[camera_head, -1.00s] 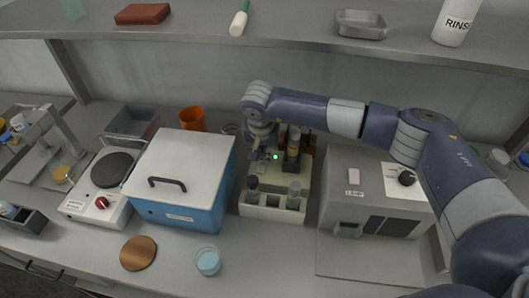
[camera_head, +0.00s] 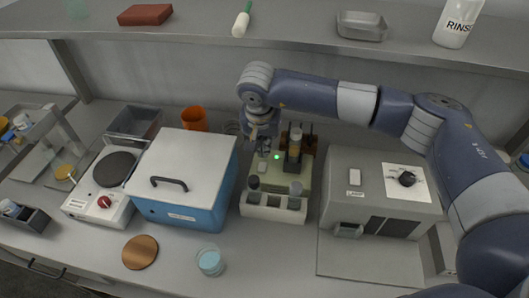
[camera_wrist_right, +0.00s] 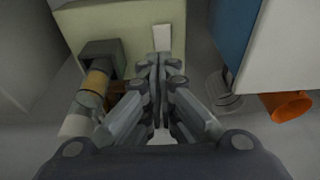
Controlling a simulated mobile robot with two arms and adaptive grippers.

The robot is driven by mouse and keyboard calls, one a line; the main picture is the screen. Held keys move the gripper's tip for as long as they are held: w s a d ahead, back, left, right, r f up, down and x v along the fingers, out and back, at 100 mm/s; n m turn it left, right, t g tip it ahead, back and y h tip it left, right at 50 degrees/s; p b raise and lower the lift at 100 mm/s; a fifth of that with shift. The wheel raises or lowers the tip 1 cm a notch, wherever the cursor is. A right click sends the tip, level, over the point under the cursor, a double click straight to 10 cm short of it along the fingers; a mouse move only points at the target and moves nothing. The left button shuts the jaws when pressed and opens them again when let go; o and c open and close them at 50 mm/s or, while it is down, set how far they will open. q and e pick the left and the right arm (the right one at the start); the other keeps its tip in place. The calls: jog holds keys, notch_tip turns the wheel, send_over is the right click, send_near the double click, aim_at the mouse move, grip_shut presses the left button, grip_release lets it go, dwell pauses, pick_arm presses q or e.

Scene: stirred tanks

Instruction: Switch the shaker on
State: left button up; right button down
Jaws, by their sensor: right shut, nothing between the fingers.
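The shaker (camera_head: 274,182) looks to be the pale green device between the blue box and the grey machine. A small green light (camera_head: 277,156) glows on it. Its pale body also shows in the wrist view (camera_wrist_right: 120,30), with a small white rectangular piece (camera_wrist_right: 162,38), perhaps a switch. A tube with an amber band (camera_head: 294,150) stands upright at it. My right gripper (camera_head: 262,150) is shut and empty, above the back left part of the shaker. In the wrist view its fingertips (camera_wrist_right: 158,62) are just short of the white piece; contact cannot be told. My left gripper is out of view.
A pale rack (camera_head: 272,208) with several holes and dark-topped tubes stands in front. The blue box with a lid (camera_head: 178,205) is close on the left, the grey machine (camera_head: 385,185) on the right. An orange cup (camera_head: 194,119) is behind. A shelf (camera_head: 300,38) runs above.

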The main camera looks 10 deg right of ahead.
jog(key=v, duration=0.6)
jog(key=shift+r, duration=0.25)
jog(key=shift+s, duration=0.1)
